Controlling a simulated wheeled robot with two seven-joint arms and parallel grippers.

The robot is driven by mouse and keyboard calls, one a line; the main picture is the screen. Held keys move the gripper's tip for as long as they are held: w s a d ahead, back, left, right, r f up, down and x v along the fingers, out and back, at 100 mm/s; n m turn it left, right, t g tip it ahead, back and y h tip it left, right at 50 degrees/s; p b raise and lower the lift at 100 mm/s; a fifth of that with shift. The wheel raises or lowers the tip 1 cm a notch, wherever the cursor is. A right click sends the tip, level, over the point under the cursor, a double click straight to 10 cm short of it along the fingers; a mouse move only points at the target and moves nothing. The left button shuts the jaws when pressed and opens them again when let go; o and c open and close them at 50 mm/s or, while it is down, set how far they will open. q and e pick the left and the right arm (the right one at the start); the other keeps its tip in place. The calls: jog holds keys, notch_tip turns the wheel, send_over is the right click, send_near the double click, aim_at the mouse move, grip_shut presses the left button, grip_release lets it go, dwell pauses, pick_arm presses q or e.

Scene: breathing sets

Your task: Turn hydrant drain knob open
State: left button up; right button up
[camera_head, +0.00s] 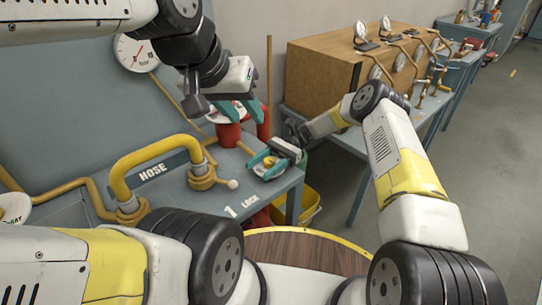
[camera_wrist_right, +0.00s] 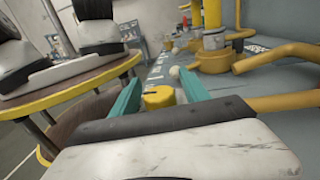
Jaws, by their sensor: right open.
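A yellow knob (camera_wrist_right: 158,97) shows between the teal fingers of my right gripper (camera_wrist_right: 157,90) in the right wrist view. The fingers are spread on both sides of it, and I cannot tell whether they touch it. In the head view my right gripper (camera_head: 264,165) is low over the right end of the blue-grey bench, and it largely hides the knob. My left gripper (camera_head: 237,110) is higher, with its teal fingers apart, just above a red hydrant-like fitting (camera_head: 229,134). The fitting's top is partly hidden by this gripper.
A yellow hose pipe (camera_head: 150,160) and a valve with a white ball-ended lever (camera_head: 233,184) stand on the bench (camera_head: 190,225) left of my right gripper. A yellow bucket (camera_head: 309,204) is below the bench edge.

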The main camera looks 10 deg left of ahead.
jog(key=shift+r, duration=0.45)
jog(key=r, duration=0.2)
jog(key=shift+s+d+r, duration=0.1)
jog(key=shift+s+r, duration=0.1)
jog(key=shift+r, duration=0.15)
jog(key=s+d, duration=0.2)
jog(key=s, duration=0.5)
jog(key=s+d+r, duration=0.1)
jog(key=s+d, duration=0.1)
jog(key=s, duration=0.6)
jog(key=shift+d, duration=0.25)
jog(key=shift+w+r, duration=0.1)
jog(key=shift+r, duration=0.05)
jog(key=d+r+n+t+h, duration=0.6)
jog(key=d+r+t+h, duration=0.1)
jog(key=d+r+t, duration=1.4)
jog(key=d+r, duration=0.1)
jog(key=d, duration=0.2)
jog(key=shift+w+r+n+t, duration=0.25)
jog(key=shift+w+n+t, duration=0.05)
jog(key=shift+w+n, duration=0.1)
